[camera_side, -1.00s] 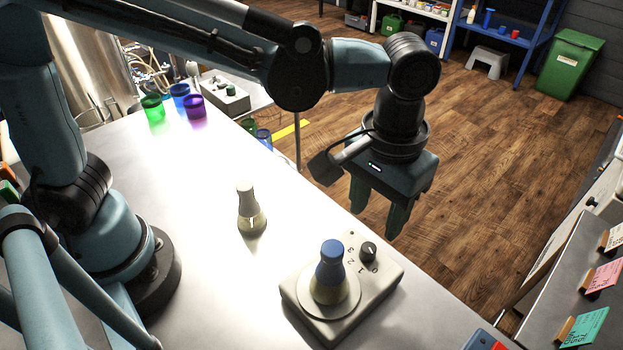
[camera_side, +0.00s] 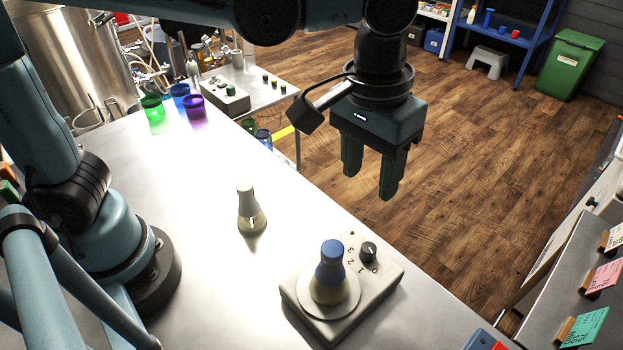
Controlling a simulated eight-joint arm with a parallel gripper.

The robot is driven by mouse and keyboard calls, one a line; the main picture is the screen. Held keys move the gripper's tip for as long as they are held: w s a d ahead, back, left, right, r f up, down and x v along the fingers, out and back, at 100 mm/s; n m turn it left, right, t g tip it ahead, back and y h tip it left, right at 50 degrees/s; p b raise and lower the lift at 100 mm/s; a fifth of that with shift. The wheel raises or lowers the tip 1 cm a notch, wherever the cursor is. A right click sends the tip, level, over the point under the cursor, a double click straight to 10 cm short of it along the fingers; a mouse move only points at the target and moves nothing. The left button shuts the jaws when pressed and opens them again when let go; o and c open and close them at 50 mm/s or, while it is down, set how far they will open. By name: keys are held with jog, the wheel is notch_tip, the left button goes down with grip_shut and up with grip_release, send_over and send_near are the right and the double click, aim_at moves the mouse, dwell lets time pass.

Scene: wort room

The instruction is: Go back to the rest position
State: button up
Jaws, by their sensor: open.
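My gripper (camera_side: 370,184) hangs in the air beyond the far edge of the steel table, with its two dark fingers pointing down. It is open, with nothing between the fingers. A flask with a blue top (camera_side: 329,270) stands upright on the round plate of a stirrer (camera_side: 374,301) with a dial, below my gripper. A second flask with a pale top (camera_side: 249,208) stands upright on the table, to the left of the stirrer. My gripper is clear of both flasks.
Green (camera_side: 153,107), blue (camera_side: 180,95) and purple (camera_side: 195,107) cups stand at the table's far left end. A side table (camera_side: 262,90) holds a control box. A blue shelf (camera_side: 519,60) and a green bin (camera_side: 568,66) stand at the back.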

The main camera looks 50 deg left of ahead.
jog(key=a+f+t, duration=0.1)
jog(key=a+t, duration=0.2)
jog(key=a, duration=0.7)
jog(key=s+a+f+t, duration=0.1)
jog(key=a+f+t, duration=0.1)
jog(key=a, duration=0.9)
jog(key=shift+s+f+t, duration=0.15)
jog(key=shift+s+t, duration=0.1)
jog(key=shift+t, duration=0.55)
